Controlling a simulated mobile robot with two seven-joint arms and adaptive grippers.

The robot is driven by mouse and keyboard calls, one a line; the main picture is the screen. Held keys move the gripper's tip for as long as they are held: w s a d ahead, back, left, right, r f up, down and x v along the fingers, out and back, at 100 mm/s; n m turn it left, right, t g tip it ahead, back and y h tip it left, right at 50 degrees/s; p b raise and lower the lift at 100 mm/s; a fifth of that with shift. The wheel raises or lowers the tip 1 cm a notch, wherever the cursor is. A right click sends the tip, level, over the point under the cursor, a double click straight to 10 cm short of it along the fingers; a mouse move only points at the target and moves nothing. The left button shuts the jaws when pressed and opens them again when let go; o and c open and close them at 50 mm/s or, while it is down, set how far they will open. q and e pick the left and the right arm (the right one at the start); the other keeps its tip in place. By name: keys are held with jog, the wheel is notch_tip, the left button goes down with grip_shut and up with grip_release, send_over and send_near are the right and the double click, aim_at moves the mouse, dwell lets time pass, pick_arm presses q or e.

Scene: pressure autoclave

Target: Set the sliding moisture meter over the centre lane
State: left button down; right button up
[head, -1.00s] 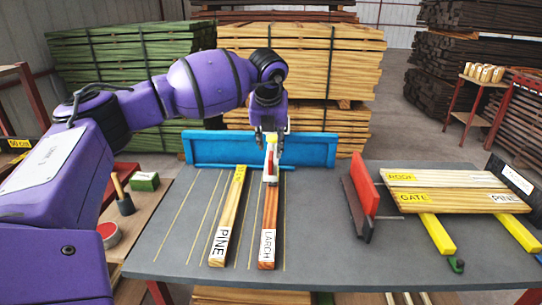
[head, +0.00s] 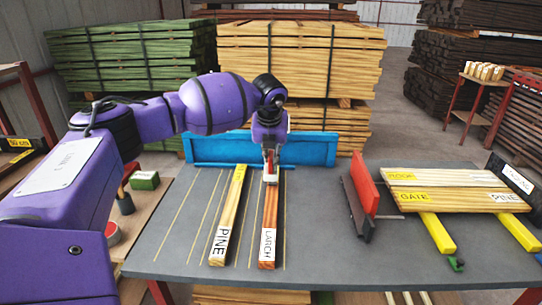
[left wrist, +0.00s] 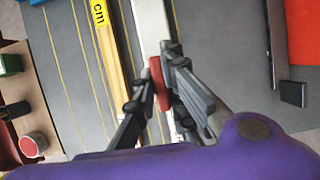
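The moisture meter (head: 270,178) is a small white body with a red upright grip, at the far end of the larch board (head: 269,222) in the head view. My left gripper (head: 270,155) is over it, pointing down. In the left wrist view, the two fingers (left wrist: 160,88) lie close against both sides of the red grip, and a white part of the meter (left wrist: 150,25) extends beyond them. The gripper hides much of the meter in the head view. The pine board (head: 228,217) lies left of the larch board. My right gripper is out of view.
A blue rail (head: 215,150) stands along the table's back edge. Yellow lane lines mark the grey table (head: 325,240). A red and black upright stop (head: 363,190) and labelled boards (head: 450,187) are at right. A mallet (head: 124,200) is at left.

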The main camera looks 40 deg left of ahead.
pick_arm(q)
jog(key=shift+s+a, duration=0.2)
jog(key=shift+a, duration=0.15)
jog(key=s+a+p, duration=0.1)
jog(key=s+a, duration=0.6)
jog(key=a, duration=0.4)
jog(key=shift+a+p, duration=0.2)
jog(key=shift+p, duration=0.2)
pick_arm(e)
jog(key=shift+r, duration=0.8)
pick_arm(q)
jog(key=c, duration=1.8)
grip_release()
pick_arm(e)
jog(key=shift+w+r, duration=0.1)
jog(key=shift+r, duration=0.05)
pick_arm(q)
jog(key=v, duration=1.2)
